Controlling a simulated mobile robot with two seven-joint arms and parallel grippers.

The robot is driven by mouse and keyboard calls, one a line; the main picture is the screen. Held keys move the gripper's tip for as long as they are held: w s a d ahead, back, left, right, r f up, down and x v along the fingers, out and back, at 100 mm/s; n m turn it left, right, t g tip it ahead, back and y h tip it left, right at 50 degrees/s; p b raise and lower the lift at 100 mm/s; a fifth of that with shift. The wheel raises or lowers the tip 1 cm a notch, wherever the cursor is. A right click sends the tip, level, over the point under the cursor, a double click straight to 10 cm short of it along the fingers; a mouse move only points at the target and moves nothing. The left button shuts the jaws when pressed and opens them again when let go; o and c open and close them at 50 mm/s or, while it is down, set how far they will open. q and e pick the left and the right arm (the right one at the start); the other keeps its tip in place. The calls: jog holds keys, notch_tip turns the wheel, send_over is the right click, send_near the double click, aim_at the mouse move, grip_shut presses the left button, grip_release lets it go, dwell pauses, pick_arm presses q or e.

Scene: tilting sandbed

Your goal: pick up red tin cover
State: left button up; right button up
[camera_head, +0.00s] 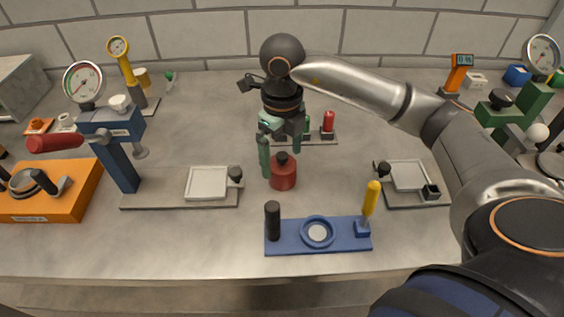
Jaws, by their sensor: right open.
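The red tin cover (283,176) is a short red cylinder with a black knob on top. It stands upright on the grey table near the middle of the view. My right gripper (281,157) points down just above and behind it, open, with green fingers. One finger hangs to the left of the black knob, and the other is behind and to the right. I cannot tell whether a finger touches the cover. My left gripper is not in view.
A blue plate (340,243) with a ring, a black post and a yellow-handled tool lies in front. A grey base with a white pad (207,183) is left, another (409,176) right. A blue press stand (118,150) and orange block (75,200) are further left.

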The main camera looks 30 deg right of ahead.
jog(key=shift+f, duration=1.25)
jog(key=c, duration=1.2)
jog(key=shift+r, duration=0.1)
jog(key=shift+c, duration=0.2)
